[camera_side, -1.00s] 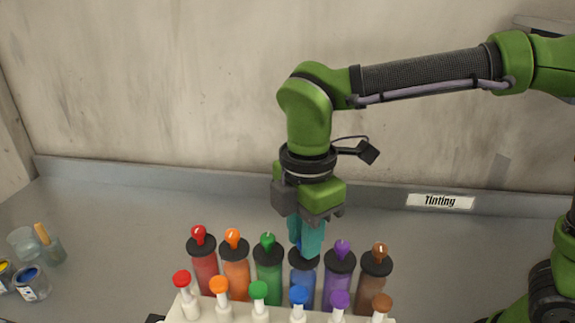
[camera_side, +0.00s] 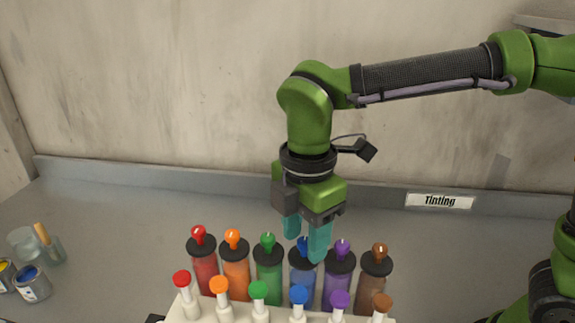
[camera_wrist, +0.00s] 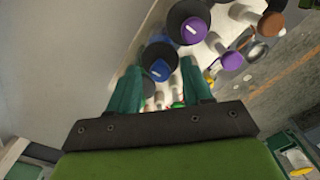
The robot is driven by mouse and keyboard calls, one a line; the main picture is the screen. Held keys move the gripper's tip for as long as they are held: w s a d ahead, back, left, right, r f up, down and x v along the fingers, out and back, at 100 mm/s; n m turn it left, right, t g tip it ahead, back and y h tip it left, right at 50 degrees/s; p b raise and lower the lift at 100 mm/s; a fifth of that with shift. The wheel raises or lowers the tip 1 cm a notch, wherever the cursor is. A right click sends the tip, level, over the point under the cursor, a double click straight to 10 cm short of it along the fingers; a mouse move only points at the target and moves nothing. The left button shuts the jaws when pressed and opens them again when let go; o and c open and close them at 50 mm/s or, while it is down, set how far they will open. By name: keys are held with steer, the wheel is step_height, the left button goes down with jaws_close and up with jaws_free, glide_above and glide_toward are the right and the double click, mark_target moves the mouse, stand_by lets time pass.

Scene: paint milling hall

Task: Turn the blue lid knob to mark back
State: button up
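The blue lid knob (camera_side: 304,245) sits on the black lid of the blue canister (camera_side: 303,285), in the row of paint canisters. It also shows in the wrist view (camera_wrist: 161,69), with a small white line on its lower left part. My gripper (camera_side: 304,250) is open, with one teal finger on each side of the blue knob. In the wrist view the two fingers (camera_wrist: 160,75) stand apart, with the knob between and just beyond their tips. I see a gap between the fingers and the knob. No "back" mark is readable on the lid.
Green (camera_side: 267,241) and purple (camera_side: 342,247) knobs flank the blue one closely; red, orange and brown stand farther out. A white rack (camera_side: 240,315) with coloured-top pieces is in front. Jars (camera_side: 25,243) stand at far left. The bench behind is clear.

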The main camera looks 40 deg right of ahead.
mark_target(303, 239)
step_height(303, 239, up, 17)
stand_by(0.6)
steer(key=w+d+f+m+t, duration=0.1)
steer(key=d+f+m+t, duration=0.2)
steer(key=d+f+m, duration=0.55)
steer(key=s+d+f+m+t+y, duration=0.1)
steer(key=s+d+f+m+t, duration=0.1)
steer(key=d+m, duration=0.4)
steer(key=s+d+f+m+t+y, duration=0.1)
steer(key=s+d+f+m+t, duration=0.1)
steer(key=s+d+f+m, duration=0.2)
steer(key=d+f+m, duration=0.1)
steer(key=f+m, duration=0.1)
steer(key=m, duration=0.1)
steer(key=shift+s+d, duration=0.35)
steer(key=shift+s, duration=0.05)
